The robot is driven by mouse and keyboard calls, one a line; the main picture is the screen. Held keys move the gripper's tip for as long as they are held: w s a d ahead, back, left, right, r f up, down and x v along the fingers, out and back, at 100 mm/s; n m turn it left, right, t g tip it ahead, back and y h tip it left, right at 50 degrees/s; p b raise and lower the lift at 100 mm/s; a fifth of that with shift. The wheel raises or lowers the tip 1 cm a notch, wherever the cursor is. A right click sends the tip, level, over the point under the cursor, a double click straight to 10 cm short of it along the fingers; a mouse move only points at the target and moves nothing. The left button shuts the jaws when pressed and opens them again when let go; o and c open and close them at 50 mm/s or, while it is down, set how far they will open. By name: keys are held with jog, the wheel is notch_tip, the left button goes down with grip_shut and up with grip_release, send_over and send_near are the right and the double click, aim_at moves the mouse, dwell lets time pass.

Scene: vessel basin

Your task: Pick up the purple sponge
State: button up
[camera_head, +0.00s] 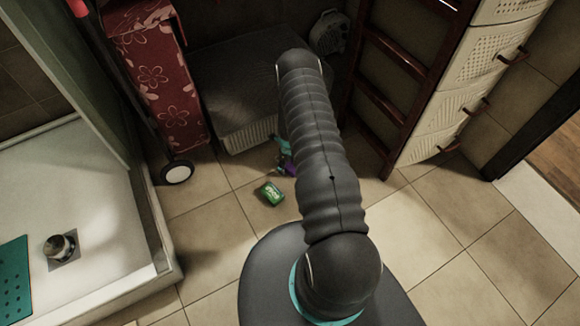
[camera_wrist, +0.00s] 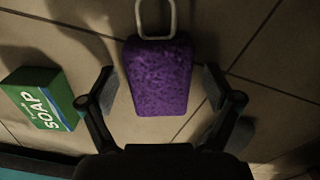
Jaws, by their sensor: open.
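The purple sponge (camera_wrist: 160,75) is a speckled block with a pale loop handle at its far end. In the wrist view it lies on the tiled floor, between and slightly beyond the fingertips of my gripper (camera_wrist: 160,88). The fingers are spread wide, one on each side of the sponge. In the head view only a small purple patch of the sponge (camera_head: 289,170) shows beside my arm, which hides the rest.
A green soap box (camera_wrist: 40,98) lies on the floor left of the sponge; the head view also shows it (camera_head: 271,193). A grey lidded basket (camera_head: 250,135), a red floral cart (camera_head: 160,85) and a wooden ladder (camera_head: 385,95) stand behind. The shower tray (camera_head: 110,220) is left. Floor at right is clear.

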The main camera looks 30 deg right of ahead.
jog(key=c, duration=1)
jog(key=shift+r, duration=0.15)
